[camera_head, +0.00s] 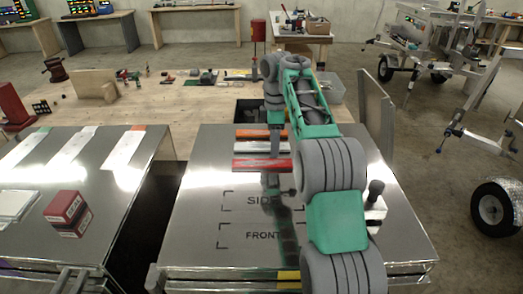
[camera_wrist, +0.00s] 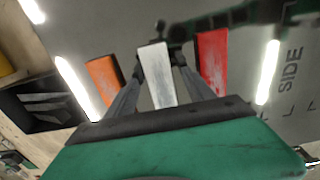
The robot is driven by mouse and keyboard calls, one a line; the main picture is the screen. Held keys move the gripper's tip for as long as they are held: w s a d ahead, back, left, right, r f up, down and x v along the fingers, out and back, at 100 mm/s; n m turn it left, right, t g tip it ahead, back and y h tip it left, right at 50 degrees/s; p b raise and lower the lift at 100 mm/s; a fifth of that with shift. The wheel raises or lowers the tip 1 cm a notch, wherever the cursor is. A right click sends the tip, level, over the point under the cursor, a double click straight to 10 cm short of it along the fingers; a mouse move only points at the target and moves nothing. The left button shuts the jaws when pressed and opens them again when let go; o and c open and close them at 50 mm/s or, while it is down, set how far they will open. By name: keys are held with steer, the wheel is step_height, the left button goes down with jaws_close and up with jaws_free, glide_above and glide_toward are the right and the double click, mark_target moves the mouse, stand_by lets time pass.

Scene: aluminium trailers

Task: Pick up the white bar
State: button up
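The white bar (camera_head: 250,147) lies on the shiny metal top of the trailer box (camera_head: 330,225), between an orange bar (camera_head: 250,134) and a red bar (camera_head: 250,165). My gripper (camera_head: 275,153) is over the white bar, pointing down; the arm hides part of the bars' right ends. In the wrist view, the white bar (camera_wrist: 156,78) shows between my two spread fingers, with the orange bar (camera_wrist: 104,74) outside the left finger and the red bar (camera_wrist: 212,60) outside the right one. I cannot tell whether the fingertips touch the white bar.
A wooden table (camera_head: 170,110) with tools stands behind. An upright panel (camera_head: 376,112) and a black knob (camera_head: 376,190) stand right of my arm.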

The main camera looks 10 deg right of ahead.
jaws_close()
stand_by(0.5)
